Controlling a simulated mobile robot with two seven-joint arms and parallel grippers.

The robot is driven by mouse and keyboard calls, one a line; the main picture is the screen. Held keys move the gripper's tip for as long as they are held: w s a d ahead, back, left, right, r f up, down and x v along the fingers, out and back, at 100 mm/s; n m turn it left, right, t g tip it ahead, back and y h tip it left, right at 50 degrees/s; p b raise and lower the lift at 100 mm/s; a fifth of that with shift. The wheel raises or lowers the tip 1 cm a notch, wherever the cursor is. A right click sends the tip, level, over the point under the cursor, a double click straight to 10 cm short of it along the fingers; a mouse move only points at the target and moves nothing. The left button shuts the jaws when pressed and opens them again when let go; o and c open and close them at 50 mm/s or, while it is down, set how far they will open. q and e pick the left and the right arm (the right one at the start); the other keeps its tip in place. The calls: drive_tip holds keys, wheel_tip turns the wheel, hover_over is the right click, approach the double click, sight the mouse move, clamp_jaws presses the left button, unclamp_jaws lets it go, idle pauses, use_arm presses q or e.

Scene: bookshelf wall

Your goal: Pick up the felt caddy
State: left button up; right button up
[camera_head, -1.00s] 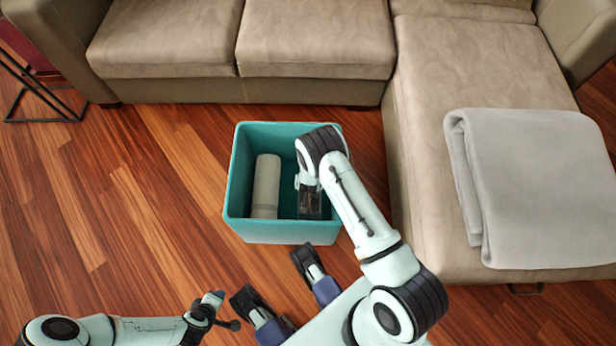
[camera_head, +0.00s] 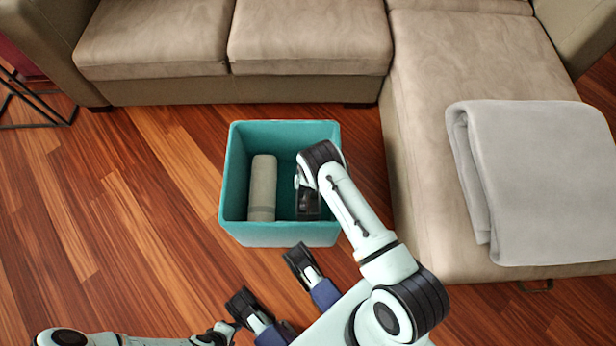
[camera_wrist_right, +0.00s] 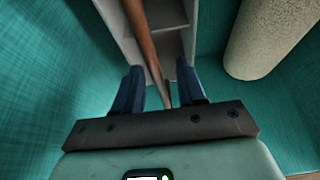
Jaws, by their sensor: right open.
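The felt caddy (camera_wrist_right: 118,35) is a pale grey divided box with a brown wooden handle (camera_wrist_right: 145,45). It sits inside a teal bin (camera_head: 236,160). My right gripper (camera_wrist_right: 158,78) is down in the bin with its blue fingers apart. In the right wrist view, the handle runs between the fingers, which are not closed on it. In the head view my right arm largely hides the caddy. My left gripper (camera_head: 222,332) is low at the bottom left, away from the bin, and its jaws are not clear.
The beige sofa (camera_head: 310,40) lies behind and to the right, with a grey folded blanket (camera_head: 540,180). Wooden floor is clear to the left.

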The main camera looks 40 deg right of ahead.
drive_tip(key=shift+f+b, duration=0.25)
drive_tip(key=shift+b, duration=0.15)
idle(0.4)
clamp_jaws()
idle(1.3)
